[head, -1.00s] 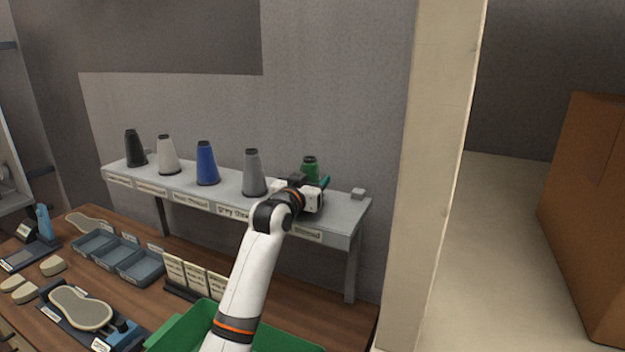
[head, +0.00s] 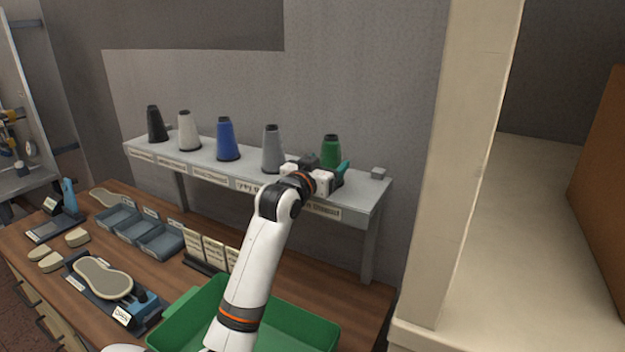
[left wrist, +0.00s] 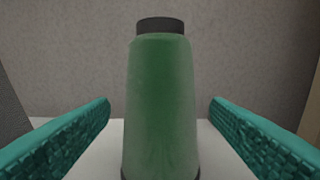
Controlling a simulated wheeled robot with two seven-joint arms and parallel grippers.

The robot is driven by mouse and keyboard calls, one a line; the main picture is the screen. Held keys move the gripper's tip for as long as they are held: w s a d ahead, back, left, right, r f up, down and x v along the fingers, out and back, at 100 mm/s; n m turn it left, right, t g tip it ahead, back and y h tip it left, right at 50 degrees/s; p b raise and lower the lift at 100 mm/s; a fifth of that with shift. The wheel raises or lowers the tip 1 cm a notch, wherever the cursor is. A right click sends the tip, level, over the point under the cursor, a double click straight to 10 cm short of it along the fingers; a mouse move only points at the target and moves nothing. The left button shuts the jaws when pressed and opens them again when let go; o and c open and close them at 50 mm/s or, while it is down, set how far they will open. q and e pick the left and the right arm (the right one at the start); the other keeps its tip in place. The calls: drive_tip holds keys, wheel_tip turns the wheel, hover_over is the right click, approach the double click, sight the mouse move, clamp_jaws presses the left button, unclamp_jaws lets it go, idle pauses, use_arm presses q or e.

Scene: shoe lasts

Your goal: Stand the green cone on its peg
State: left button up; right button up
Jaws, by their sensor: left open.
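The green cone (head: 331,149) stands upright on the grey shelf (head: 212,166), near its right end. Its lower part is hidden behind my left gripper in the head view. My left gripper (head: 339,172) is open in front of the cone. In the left wrist view the green cone (left wrist: 161,105) stands upright with a dark top, between the two teal fingers (left wrist: 160,140), with a gap on each side. The cone's base and any peg under it are hidden. My right gripper is not in view.
Grey (head: 272,150), blue (head: 228,140), white (head: 188,132) and black (head: 156,125) cones stand left on the shelf. A green bin (head: 310,327) is below my arm. A pale post (head: 462,170) stands right.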

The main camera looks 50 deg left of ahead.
use_arm(q)
drive_tip(key=b+v, duration=0.1)
drive_tip(key=v, duration=0.7)
drive_tip(key=shift+b, duration=0.35)
drive_tip(key=shift+r, duration=0.1)
